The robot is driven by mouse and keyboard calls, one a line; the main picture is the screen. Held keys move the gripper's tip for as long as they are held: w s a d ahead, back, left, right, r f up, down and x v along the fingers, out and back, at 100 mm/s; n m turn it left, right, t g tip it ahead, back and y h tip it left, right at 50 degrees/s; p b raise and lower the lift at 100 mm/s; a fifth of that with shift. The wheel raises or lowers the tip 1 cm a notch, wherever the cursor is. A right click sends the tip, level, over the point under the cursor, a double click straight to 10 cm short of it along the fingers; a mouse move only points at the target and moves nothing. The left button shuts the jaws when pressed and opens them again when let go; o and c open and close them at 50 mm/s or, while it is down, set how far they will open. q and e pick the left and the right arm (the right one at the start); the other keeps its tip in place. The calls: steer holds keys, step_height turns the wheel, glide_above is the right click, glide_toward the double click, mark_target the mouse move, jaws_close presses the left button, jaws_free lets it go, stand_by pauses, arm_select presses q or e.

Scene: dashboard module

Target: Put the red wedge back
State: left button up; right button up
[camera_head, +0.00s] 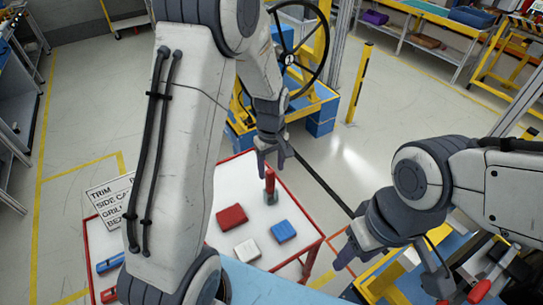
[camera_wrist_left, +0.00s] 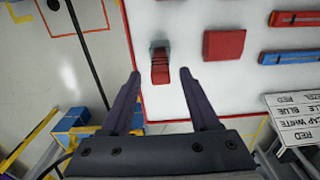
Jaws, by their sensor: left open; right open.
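The red wedge (camera_head: 270,180) looks like a tall, narrow red piece standing upright in a small grey base (camera_head: 271,197) on the white table top, near its far edge. It also shows in the left wrist view (camera_wrist_left: 160,72), with the grey-green base behind it. My left gripper (camera_head: 272,160) is open just above the wedge. In the left wrist view the wedge appears between its fingertips (camera_wrist_left: 160,75), with no visible contact. My right gripper (camera_head: 392,270) is open and empty off the table's right side.
A red block (camera_head: 231,217), a white block (camera_head: 247,250) and a blue block (camera_head: 283,231) lie on the red-edged table (camera_head: 205,237). A lettered sign (camera_head: 110,198) stands at its left. A blue strip (camera_head: 110,263) lies at the left. A black steering wheel (camera_head: 290,58) is beyond.

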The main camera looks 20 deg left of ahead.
arm_select(q)
step_height(320, 180, up, 6)
steer(key=shift+f+b, duration=0.1)
steer(key=shift+b, duration=0.4)
steer(key=shift+s+d+r, duration=0.1)
steer(key=shift+d+r, duration=0.05)
steer(key=shift+r, duration=0.2)
steer(key=s+d+r+m, duration=0.4)
steer(key=s+d+m, duration=0.3)
steer(key=s+d, duration=0.15)
steer(key=s+d+m, duration=0.2)
steer(key=s+m, duration=0.3)
steer(key=s, duration=0.2)
steer(key=s+d+r+m+h, duration=0.1)
steer(key=s+d+m, duration=0.2)
steer(key=s+m, duration=0.2)
steer(key=s, duration=0.3)
steer(key=shift+m, duration=0.4)
